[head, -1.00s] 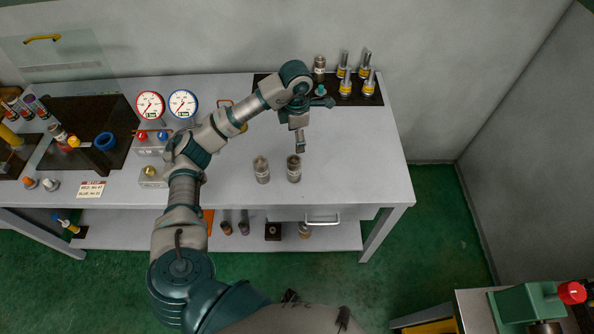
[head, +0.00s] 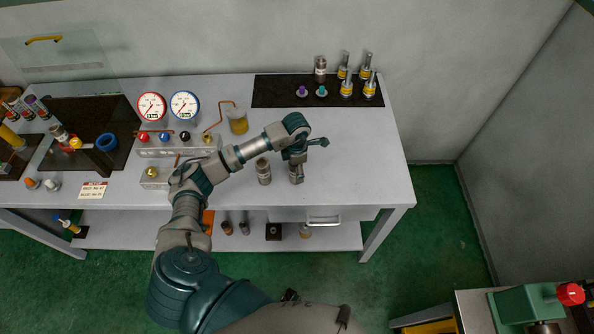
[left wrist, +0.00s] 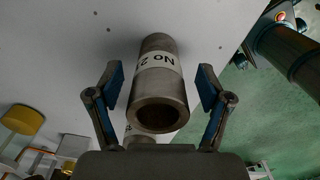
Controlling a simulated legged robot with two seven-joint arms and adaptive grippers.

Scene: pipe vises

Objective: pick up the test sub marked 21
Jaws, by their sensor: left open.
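The test sub marked 21 is a grey metal cylinder (left wrist: 160,88) with a white band reading "No 2" and a partly turned-away digit in the left wrist view. Its open round end faces the camera. My left gripper (left wrist: 161,80) is open, with one blue-padded finger on each side of the sub and a gap at both sides. In the head view my left gripper (head: 297,166) is over the right-hand sub of the pair on the table and hides most of it. A second similar sub (head: 263,171) stands just to the left. My right gripper is not in view.
A dark mat (head: 275,91) at the back holds another cylinder (head: 320,68), yellow-banded metal pieces (head: 347,84) and small coloured caps. A gauge manifold (head: 170,145) and a yellowish cup (head: 238,121) stand to the left. The table right of the gripper is clear.

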